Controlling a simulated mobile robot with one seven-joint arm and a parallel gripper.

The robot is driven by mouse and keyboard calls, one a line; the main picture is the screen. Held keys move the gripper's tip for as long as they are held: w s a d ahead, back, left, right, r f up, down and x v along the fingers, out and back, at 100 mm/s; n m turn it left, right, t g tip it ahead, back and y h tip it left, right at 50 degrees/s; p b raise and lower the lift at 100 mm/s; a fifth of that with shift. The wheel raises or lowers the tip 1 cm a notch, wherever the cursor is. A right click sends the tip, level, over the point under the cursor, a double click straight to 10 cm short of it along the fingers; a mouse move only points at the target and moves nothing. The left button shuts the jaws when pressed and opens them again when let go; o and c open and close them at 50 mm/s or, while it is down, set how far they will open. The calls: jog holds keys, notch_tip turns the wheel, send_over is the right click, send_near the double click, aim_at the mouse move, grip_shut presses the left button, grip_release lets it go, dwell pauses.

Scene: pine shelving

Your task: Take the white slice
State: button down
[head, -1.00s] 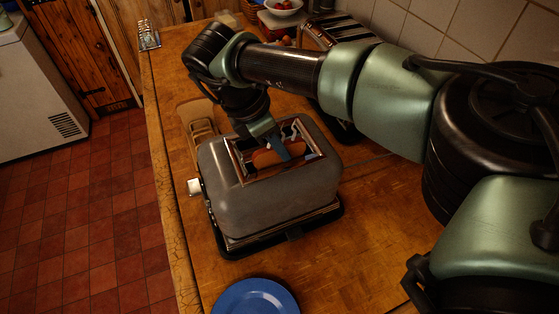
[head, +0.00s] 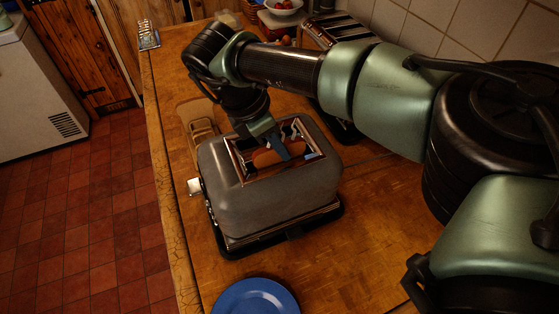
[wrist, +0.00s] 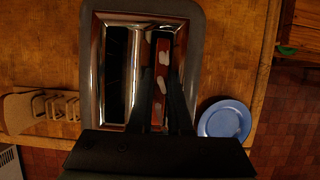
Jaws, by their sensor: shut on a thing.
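The slice (wrist: 161,82) stands in the right slot of the grey toaster (wrist: 198,60) in the wrist view. Its upper edge looks reddish brown with whitish patches. In the head view the slice (head: 265,158) shows as an orange-brown edge in the toaster (head: 270,200) opening. My gripper (wrist: 161,90) points down into the slot, one finger on each side of the slice, shut on it. In the head view my gripper (head: 282,150) reaches in from above. The slice's lower part is hidden in the toaster. The other slot (wrist: 116,75) looks dark and empty.
A blue plate (head: 255,297) lies on the wooden counter (head: 345,230) in front of the toaster. A wooden rack (head: 200,122) stands behind it on the left. A second toaster (head: 338,32) stands near the tiled wall. The counter right of the plate is clear.

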dwell(0.5)
notch_tip(320, 180, up, 10)
jog(key=shift+b, duration=1.2)
jog(key=shift+r+p, duration=1.25)
jog(key=shift+r, duration=1.3)
